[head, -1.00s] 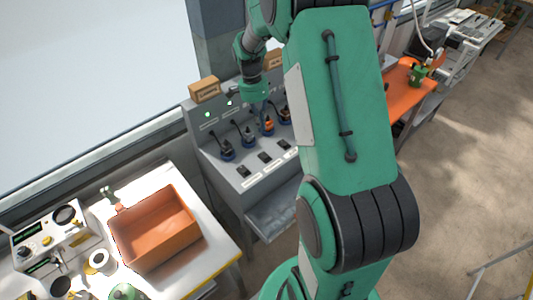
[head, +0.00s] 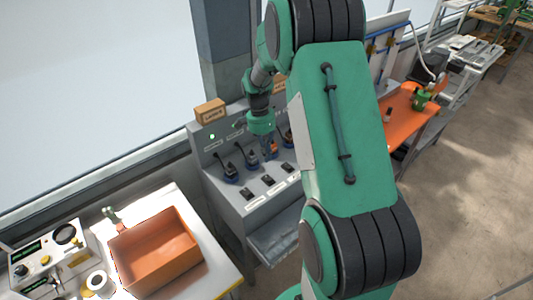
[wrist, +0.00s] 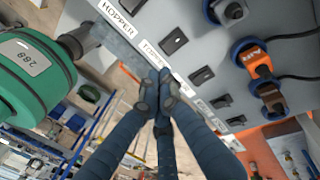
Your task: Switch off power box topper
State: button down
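The grey power box (head: 205,168) stands by the window, with plugs on its sloped face and a row of black switches on its lower ledge. In the wrist view, the TOPPER label (wrist: 154,51) is next to a black switch (wrist: 174,40); the HOPPER label (wrist: 118,17) is farther up and left. My gripper (wrist: 162,84) is shut and empty, its fingertips together beside the row of labels, just below the TOPPER label. Whether they touch the box cannot be told. In the head view my gripper (head: 267,155) is low in front of the plugs.
An orange plug (wrist: 257,61) and its cable stand near the switches. A small box (head: 210,111) sits on top of the power box. A table with an orange bin (head: 155,255) is at the lower left. An orange bench (head: 405,115) is at the right.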

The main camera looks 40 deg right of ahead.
aim_at(269, 180)
jog(key=b+x, duration=0.1)
jog(key=x, duration=1)
jog(key=shift+b, duration=0.3)
jog(key=shift+s+f+t+b, duration=0.4)
jog(key=shift+f+t+b, duration=0.1)
jog(key=shift+f+t, duration=0.15)
jog(key=shift+w, duration=0.1)
jog(key=shift+r, duration=0.15)
jog(key=shift+w+r+p, duration=0.3)
jog(key=shift+w+p, duration=0.05)
jog(key=shift+w, duration=0.35)
jog(key=shift+r, duration=0.15)
